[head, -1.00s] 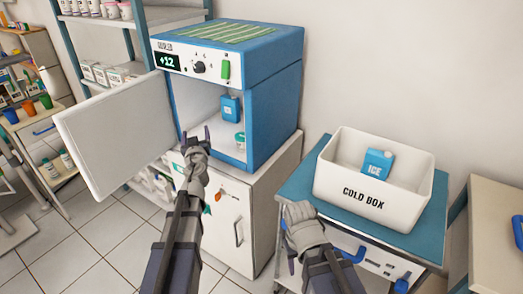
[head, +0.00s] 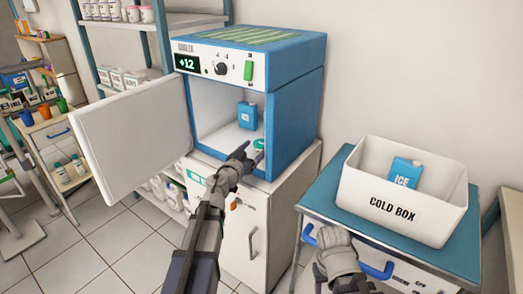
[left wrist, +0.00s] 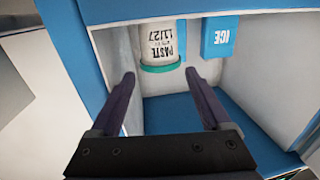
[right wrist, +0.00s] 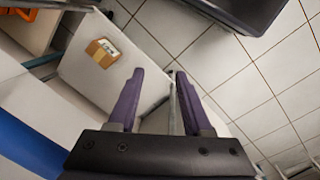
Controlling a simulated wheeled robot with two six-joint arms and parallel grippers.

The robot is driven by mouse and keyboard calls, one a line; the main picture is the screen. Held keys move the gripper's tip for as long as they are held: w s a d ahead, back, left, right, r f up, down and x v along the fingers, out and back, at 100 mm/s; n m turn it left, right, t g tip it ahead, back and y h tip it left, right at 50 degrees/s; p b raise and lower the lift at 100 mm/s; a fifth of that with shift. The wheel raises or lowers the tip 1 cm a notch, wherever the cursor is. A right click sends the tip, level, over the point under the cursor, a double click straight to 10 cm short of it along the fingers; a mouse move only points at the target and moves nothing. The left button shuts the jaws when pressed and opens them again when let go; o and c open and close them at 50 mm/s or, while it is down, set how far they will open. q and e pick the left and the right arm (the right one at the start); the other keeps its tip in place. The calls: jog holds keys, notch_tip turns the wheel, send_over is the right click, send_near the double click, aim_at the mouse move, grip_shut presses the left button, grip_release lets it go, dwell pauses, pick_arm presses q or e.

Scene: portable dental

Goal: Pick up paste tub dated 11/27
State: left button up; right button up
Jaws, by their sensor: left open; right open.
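The paste tub (left wrist: 163,45), white with a teal lid, stands inside the open cooler. Its label shows upside down in the left wrist view and reads PASTE 11/27. In the head view only part of the tub (head: 259,145) shows behind my left gripper (head: 250,151). My left gripper is open at the cooler mouth, with the tub beyond and roughly between its fingertips (left wrist: 160,74), apart from it. My right gripper (right wrist: 155,76) is open and empty, low in front of the cold-box cart; its fingers are mostly hidden in the head view.
A blue ICE pack (head: 247,115) stands beside the tub. The cooler (head: 293,105) has its white door (head: 130,140) swung wide open to the left. A white cold box (head: 400,215) with another ice pack (head: 404,172) sits on the cart (head: 320,200) at right.

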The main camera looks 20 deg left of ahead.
aim_at(261, 142)
pick_arm(q)
jog(key=shift+f+b+x, duration=0.25)
jog(key=shift+x, duration=1.05)
jog(key=shift+f+b+x, duration=0.2)
jog(key=shift+x, duration=1.15)
jog(key=shift+s+a, duration=0.1)
jog(key=c, duration=1)
jog(key=shift+r, duration=0.15)
jog(key=shift+c, duration=0.2)
jog(key=shift+a+r+p, duration=0.2)
jog(key=shift+r+p, duration=0.4)
jog(key=shift+p, duration=0.15)
notch_tip(261, 142, up, 6)
jog(key=p, duration=0.6)
jog(key=shift+r, duration=0.15)
jog(key=w+a, duration=0.3)
jog(key=a, duration=0.6)
jog(key=w+a, duration=0.3)
jog(key=a, duration=0.6)
jog(key=shift+w+a+f, duration=0.25)
jog(key=shift+w+f, duration=0.15)
